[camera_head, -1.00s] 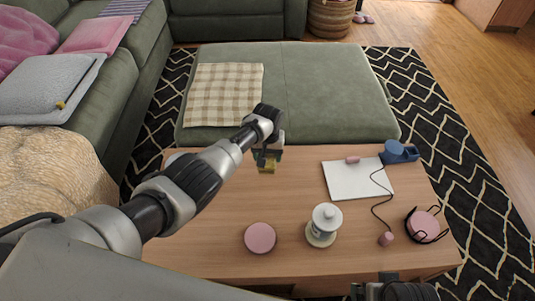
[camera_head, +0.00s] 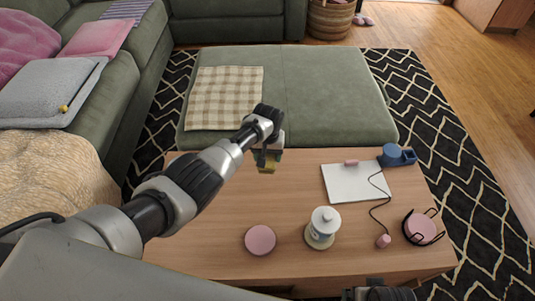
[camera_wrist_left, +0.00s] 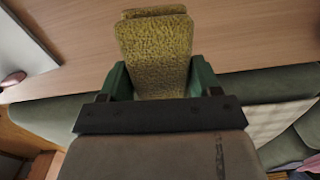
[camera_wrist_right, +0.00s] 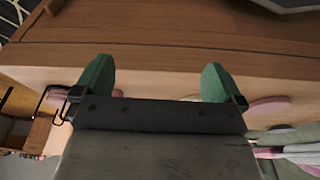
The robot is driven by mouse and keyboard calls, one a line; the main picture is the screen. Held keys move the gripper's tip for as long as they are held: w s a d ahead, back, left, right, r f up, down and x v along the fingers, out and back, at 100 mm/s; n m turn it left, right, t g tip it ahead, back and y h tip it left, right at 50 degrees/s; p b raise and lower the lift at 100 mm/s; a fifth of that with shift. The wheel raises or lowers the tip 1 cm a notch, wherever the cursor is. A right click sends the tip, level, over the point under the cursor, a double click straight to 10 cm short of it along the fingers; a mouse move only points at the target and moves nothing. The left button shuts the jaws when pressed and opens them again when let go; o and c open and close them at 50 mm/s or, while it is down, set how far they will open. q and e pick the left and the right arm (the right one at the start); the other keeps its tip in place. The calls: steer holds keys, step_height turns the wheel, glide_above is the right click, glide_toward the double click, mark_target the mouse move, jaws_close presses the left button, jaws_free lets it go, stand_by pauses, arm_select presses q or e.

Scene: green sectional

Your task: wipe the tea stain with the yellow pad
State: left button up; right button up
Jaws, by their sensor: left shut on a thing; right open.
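The yellow pad (camera_head: 267,168) is in my left gripper (camera_head: 267,155), which holds it above the far left part of the wooden coffee table (camera_head: 210,245). In the left wrist view the pad (camera_wrist_left: 155,55) sticks out between the two green fingers. I cannot tell whether the pad touches the table. No tea stain can be made out in any view; my left arm hides part of the table. My right gripper (camera_wrist_right: 156,82) is open and empty in its wrist view, with the table beyond its fingers.
On the table are a pink disc (camera_head: 260,240), a white lidded jar (camera_head: 325,220), a white sheet (camera_head: 345,184), a blue tape dispenser (camera_head: 394,154), a pink corded object (camera_head: 383,241) and a pink disc in a black wire holder (camera_head: 421,228). A green ottoman (camera_head: 320,90) stands behind.

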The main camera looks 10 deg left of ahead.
arm_select(q)
steer(key=shift+r+p, duration=0.85)
steer(key=shift+r, duration=0.05)
arm_select(e)
step_height(320, 180, down, 6)
steer(key=s, duration=0.1)
steer(key=shift+s+f, duration=0.15)
steer(key=shift+s, duration=0.1)
